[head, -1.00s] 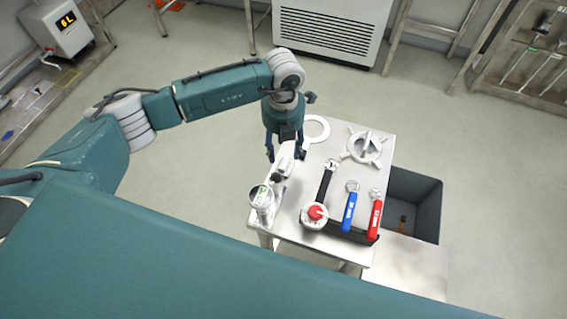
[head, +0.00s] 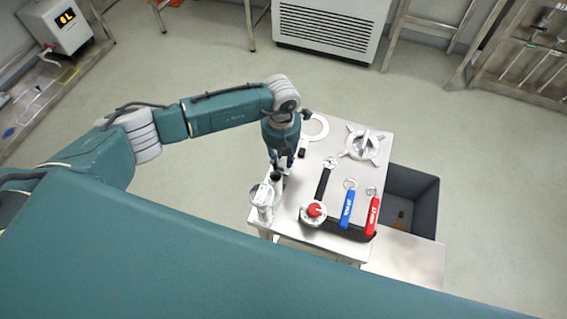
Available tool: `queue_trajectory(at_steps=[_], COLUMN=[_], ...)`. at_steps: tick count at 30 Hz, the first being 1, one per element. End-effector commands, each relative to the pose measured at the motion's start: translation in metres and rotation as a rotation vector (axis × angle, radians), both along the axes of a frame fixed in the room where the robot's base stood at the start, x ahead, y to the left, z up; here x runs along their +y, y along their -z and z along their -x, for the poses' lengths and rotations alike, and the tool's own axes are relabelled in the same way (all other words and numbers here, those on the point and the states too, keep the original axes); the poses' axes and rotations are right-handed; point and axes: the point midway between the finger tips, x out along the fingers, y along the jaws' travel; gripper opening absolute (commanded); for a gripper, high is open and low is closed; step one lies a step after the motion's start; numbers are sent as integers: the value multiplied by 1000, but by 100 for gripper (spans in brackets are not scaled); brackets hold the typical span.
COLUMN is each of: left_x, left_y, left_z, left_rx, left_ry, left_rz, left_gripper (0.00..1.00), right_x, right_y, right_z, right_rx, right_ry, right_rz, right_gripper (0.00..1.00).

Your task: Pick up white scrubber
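My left gripper (head: 281,162) points down over the left edge of a small metal table (head: 330,190). A white piece (head: 277,185), likely part of the white scrubber, shows just below its fingertips, beside a clear-and-white canister (head: 262,198). The gripper hides most of this spot. The fingers look close together, but I cannot tell whether they are shut on anything. My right gripper is out of view.
On the table are a white ring (head: 316,127), a white spoked handwheel (head: 363,145), a black-handled tool (head: 323,184), a blue-handled tool (head: 347,209), a red-handled tool (head: 373,212) and a red-topped dial (head: 314,212). A grey bin (head: 425,205) stands to the right.

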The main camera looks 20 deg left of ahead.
Motion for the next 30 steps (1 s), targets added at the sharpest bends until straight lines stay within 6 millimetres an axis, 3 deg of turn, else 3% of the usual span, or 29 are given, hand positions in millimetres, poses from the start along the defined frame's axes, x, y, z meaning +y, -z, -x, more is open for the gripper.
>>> queue_trajectory(at_steps=[10, 16, 20, 30], left_x=[0, 0, 1, 0], left_y=[-2, -21, -46, -142], left_z=[-1, -2, -3, -2], left_rx=[-1, -4, -6, -7], left_ry=[-1, -1, 0, 2], left_rz=[0, 0, 0, 0], left_gripper=[4, 4, 4, 4], right_x=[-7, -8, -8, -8], right_y=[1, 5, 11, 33], right_z=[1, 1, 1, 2], right_rx=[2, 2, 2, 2], right_ry=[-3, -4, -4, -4], right_rz=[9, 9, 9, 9], right_gripper=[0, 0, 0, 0])
